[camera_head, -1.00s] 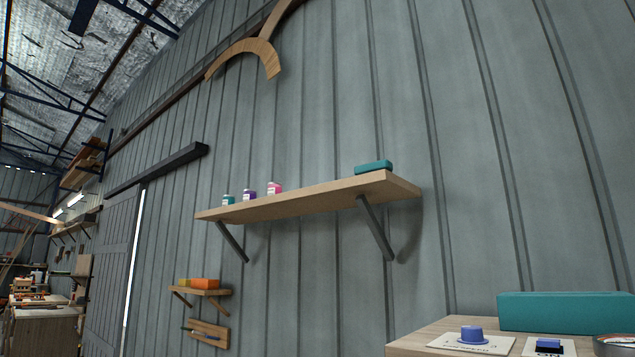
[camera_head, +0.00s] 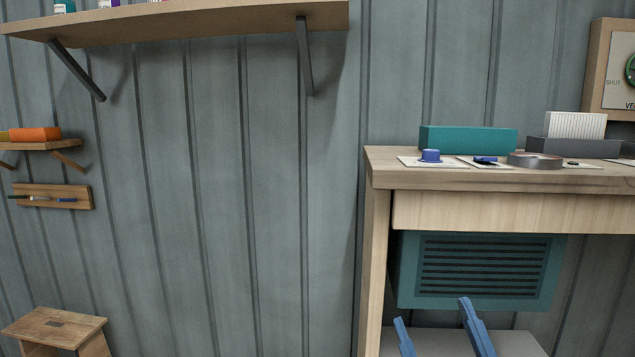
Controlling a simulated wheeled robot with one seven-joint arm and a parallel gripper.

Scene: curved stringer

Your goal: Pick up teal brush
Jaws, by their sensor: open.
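No teal brush can be made out for certain now. The wall shelf (camera_head: 200,20) is cut off by the top edge, so the right end of its top, where a small teal block showed earlier, is out of view. A larger long teal box (camera_head: 468,139) lies at the back of the wooden bench (camera_head: 385,175) at the right. My gripper (camera_head: 432,312) shows as two blue fingers at the bottom, right of centre. They are spread apart with nothing between them, in front of the bench's lower part.
On the bench are a blue knob (camera_head: 430,156), a tape roll (camera_head: 535,160) and a grey tray (camera_head: 560,146). A teal vented box (camera_head: 480,272) is under the bench top. A wooden stool (camera_head: 55,325) stands at lower left. Small shelf (camera_head: 50,145) and rack (camera_head: 55,197) hang left.

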